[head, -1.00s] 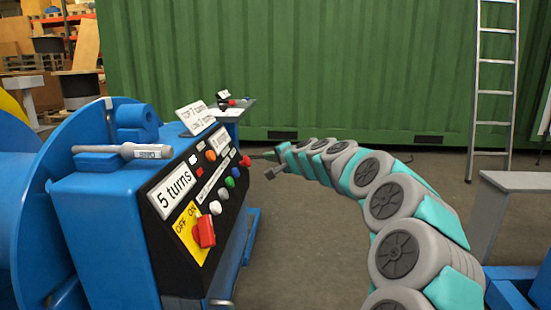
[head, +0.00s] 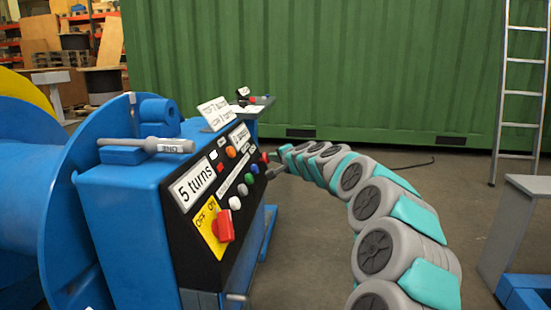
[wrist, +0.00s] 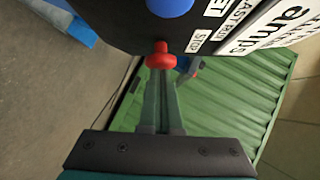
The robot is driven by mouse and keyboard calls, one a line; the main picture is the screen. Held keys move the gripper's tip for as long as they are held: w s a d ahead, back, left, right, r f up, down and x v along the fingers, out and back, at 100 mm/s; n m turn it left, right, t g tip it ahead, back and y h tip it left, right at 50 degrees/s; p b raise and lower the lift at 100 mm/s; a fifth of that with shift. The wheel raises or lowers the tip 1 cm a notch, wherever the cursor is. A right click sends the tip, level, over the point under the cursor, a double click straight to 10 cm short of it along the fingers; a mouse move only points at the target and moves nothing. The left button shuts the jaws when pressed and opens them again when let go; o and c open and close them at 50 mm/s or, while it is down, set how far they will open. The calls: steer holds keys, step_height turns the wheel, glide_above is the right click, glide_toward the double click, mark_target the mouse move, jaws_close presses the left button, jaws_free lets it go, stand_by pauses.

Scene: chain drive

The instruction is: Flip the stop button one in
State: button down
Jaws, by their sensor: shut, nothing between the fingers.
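The stop button (wrist: 160,55) is a small red knob on the black control panel, beside a white label reading STOP (wrist: 201,42). In the head view the red button (head: 264,157) is at the panel's far end. My gripper (wrist: 160,76) is shut and empty, its fingertips lined up with the button's front. In the head view my gripper (head: 272,172) is beside the button. I cannot tell whether they touch.
A blue button (wrist: 170,5) is close to my fingers. A small stand with controls (head: 262,100) is behind.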

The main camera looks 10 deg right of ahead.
steer(key=shift+w+a+f, duration=0.2)
steer(key=shift+a+f, duration=0.3)
steer(key=shift+a, duration=0.3)
steer(key=s+d+r, duration=0.5)
steer(key=s+d, duration=0.2)
steer(key=s, duration=0.3)
steer(key=shift+s, duration=0.4)
